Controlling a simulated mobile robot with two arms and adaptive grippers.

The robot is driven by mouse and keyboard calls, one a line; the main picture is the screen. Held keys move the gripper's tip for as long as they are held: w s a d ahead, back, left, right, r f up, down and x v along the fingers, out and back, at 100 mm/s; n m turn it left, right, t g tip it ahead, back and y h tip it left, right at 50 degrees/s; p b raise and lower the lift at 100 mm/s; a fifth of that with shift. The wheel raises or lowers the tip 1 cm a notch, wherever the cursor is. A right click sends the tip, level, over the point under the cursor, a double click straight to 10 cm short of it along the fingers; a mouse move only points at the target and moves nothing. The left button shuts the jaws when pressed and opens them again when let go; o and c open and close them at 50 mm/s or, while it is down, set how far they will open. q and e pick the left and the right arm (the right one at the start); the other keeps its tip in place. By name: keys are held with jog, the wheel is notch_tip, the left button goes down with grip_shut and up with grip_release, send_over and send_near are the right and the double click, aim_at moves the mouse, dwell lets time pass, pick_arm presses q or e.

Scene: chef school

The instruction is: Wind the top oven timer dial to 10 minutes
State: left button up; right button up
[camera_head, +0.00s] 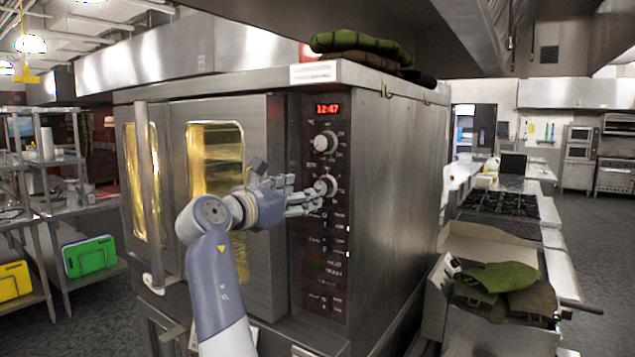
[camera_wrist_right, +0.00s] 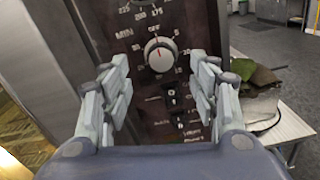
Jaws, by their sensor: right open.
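The timer dial is a round pale knob (camera_wrist_right: 160,55) on the oven's dark control panel. The lettering around it reads MIN, OFF, 5 and 20; I cannot tell its exact setting. In the head view the same dial (camera_head: 328,186) sits below the upper knob (camera_head: 325,143). My right gripper (camera_head: 308,198) is open in front of the panel, beside and slightly below the dial. In the right wrist view its fingers (camera_wrist_right: 165,88) stand apart, left and right of the dial's lower side, with nothing between them. My left gripper is not in view.
The steel oven (camera_head: 396,190) has a long vertical door handle (camera_head: 150,190) left of my right arm. Small switches (camera_wrist_right: 172,98) lie below the dial. Folded green cloths (camera_head: 360,45) lie on top of the oven. A counter with more cloths (camera_head: 500,277) stands to the right.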

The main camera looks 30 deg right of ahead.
jog(key=p+x, duration=0.2)
jog(key=x, duration=0.5)
jog(key=shift+f, duration=0.2)
jog(key=shift+d, duration=0.15)
jog(key=shift+c, duration=0.2)
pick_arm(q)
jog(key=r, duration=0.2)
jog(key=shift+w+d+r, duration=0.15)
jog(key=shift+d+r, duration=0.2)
pick_arm(e)
jog(key=c, duration=1)
